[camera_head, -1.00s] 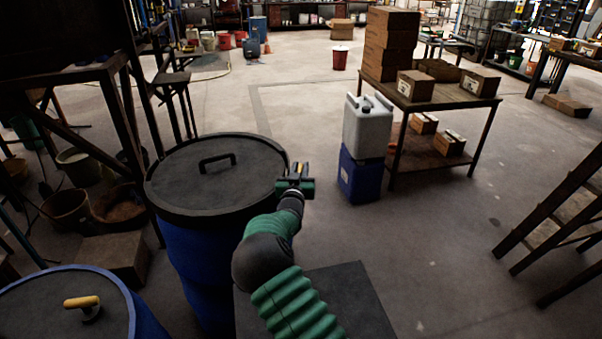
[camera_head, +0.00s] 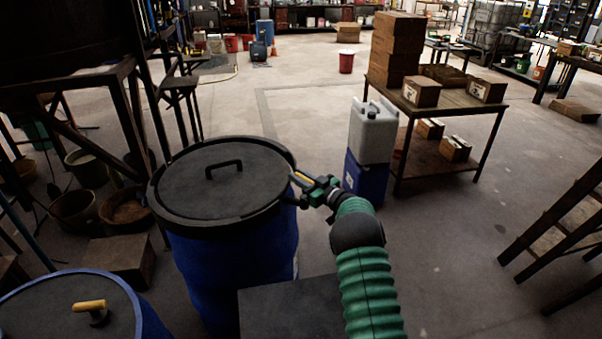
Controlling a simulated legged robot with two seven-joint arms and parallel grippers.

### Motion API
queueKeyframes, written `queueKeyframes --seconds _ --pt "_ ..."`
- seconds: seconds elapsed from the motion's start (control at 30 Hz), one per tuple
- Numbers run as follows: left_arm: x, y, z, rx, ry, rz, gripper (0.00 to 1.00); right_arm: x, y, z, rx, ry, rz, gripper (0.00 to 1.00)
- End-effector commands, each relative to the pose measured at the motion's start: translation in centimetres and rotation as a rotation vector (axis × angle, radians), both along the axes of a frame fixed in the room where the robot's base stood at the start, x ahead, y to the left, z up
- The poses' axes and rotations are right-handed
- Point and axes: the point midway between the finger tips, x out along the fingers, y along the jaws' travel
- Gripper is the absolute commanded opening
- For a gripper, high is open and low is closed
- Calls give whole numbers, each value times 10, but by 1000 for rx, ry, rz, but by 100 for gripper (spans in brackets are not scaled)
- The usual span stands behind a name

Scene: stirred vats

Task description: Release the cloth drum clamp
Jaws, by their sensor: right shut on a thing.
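A blue drum (camera_head: 232,262) with a black lid (camera_head: 220,180) stands left of centre, its lid carrying a black handle. A dark clamp band (camera_head: 222,226) runs around the lid's rim. My right gripper (camera_head: 300,190) is at the right side of the rim, shut on a small part with a yellow end that looks like the clamp lever (camera_head: 301,178). The gripper hides most of that part, so its exact position is unclear. My left gripper is out of view.
A second blue drum (camera_head: 152,318) with a yellow-handled tool (camera_head: 90,306) on its lid is at the lower left. A grey jerrycan (camera_head: 373,133) on a blue container stands right of my right gripper, near a table of boxes (camera_head: 455,96).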

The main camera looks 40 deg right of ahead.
Motion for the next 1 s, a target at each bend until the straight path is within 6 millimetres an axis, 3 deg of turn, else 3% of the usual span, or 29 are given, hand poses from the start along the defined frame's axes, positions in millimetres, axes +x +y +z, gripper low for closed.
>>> queueKeyframes --seconds 0.43,1.0 --pt "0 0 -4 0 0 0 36 -1 7 -2 -2 0 292 0" --pt "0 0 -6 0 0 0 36 -1 10 -1 0 0 361 0"
